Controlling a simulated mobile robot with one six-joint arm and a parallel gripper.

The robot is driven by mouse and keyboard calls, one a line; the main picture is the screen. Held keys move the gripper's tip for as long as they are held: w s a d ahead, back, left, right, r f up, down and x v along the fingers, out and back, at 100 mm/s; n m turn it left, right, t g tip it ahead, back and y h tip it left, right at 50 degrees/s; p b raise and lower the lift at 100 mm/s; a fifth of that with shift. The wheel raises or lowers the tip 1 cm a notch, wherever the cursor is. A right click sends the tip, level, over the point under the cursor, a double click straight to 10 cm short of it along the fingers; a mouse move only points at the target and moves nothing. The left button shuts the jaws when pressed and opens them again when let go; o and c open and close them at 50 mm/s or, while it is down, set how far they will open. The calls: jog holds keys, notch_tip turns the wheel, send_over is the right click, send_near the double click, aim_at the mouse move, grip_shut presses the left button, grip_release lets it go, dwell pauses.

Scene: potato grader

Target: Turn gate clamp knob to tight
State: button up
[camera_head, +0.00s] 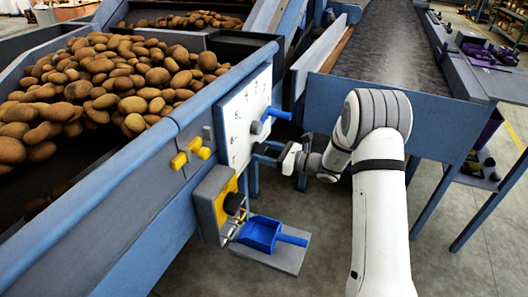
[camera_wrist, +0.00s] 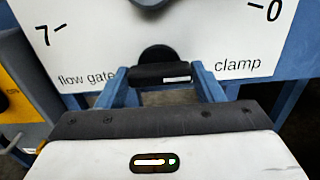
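The clamp knob (camera_wrist: 153,54) is black and round, with a dark crossbar (camera_wrist: 162,74) that has a white mark on its right half. It sits at the lower edge of the white panel (camera_wrist: 95,30), between the words "flow gate" and "clamp". In the wrist view my gripper (camera_wrist: 160,76) has one finger at each end of the crossbar. The bar fills about the whole gap, but I cannot tell whether the fingers press on it. In the head view my gripper (camera_head: 264,152) reaches the panel's lower right from the right, and the knob is hardly distinguishable there.
A blue lever (camera_head: 277,114) sticks out of the panel just above my gripper. A blue scoop (camera_head: 261,234) lies below. Potatoes (camera_head: 120,80) fill the hopper.

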jog(key=o, duration=0.4)
jog(key=shift+o, duration=0.2)
jog(key=shift+d, duration=0.1)
jog(key=v, duration=0.7)
jog(key=shift+d, duration=0.35)
jog(key=shift+s+r+p, duration=0.1)
jog(key=shift+r+p, duration=0.1)
jog(key=shift+p, duration=0.1)
jog(key=s+a+r+n+g+h+p, duration=0.2)
jog(key=s+r+n+g+h+p, duration=0.45)
jog(key=s+r+n, duration=0.9)
jog(key=s+d+r+n+t+h+p, duration=0.1)
jog(key=s+d+r+n+h+p, duration=0.2)
jog(key=s, duration=0.5)
jog(key=s+d+r+n+t+h+p, duration=0.2)
jog(key=s+d+r+h+p, duration=0.3)
jog(key=s+d, duration=0.4)
jog(key=shift+s+d+r+n+h, duration=0.15)
jog(key=shift+d+r+n+h, duration=0.4)
jog(key=shift+n+h, duration=0.5)
